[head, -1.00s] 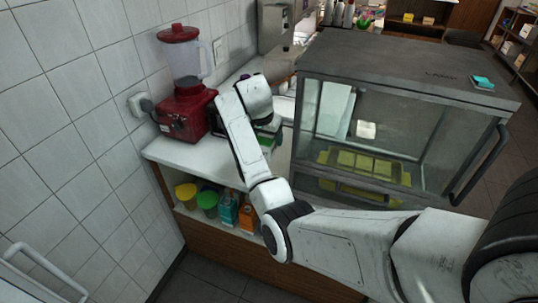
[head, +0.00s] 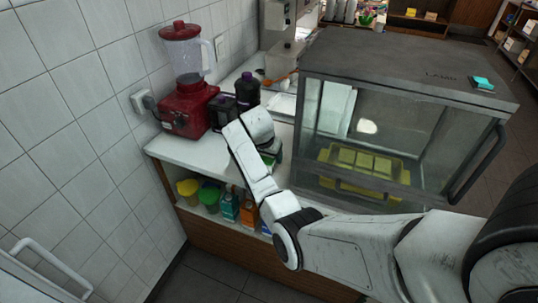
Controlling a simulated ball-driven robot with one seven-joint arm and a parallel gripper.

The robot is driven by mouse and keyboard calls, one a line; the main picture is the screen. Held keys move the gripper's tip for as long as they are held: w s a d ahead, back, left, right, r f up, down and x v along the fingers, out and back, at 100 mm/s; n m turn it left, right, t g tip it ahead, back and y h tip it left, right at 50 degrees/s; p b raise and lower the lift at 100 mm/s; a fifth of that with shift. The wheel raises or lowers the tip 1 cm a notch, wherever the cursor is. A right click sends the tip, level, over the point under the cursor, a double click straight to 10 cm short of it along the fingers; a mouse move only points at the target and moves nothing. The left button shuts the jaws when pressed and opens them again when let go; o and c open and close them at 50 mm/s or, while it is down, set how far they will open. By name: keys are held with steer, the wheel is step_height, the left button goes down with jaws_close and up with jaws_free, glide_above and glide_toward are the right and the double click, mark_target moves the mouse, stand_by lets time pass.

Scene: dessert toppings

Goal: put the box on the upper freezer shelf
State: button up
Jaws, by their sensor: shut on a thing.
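My gripper (head: 268,148) is at the end of my white arm, above the right part of the white counter and left of the glass case. My wrist hides most of its fingers. A small green and pale thing (head: 272,157), seemingly the box, shows just below the wrist and is held there. Its shape is mostly hidden, and I cannot tell whether it touches the counter. No freezer shelf can be made out for certain. A white door-like panel with a bar handle (head: 52,268) shows at the lower left.
A red blender (head: 188,105), a dark box-like item (head: 222,112) and a dark bottle (head: 247,92) stand on the counter (head: 185,153). The glass case (head: 405,75) with yellow-green trays stands right. Cups and cartons (head: 229,207) fill the shelf below.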

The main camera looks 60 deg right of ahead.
steer(key=o, duration=1.3)
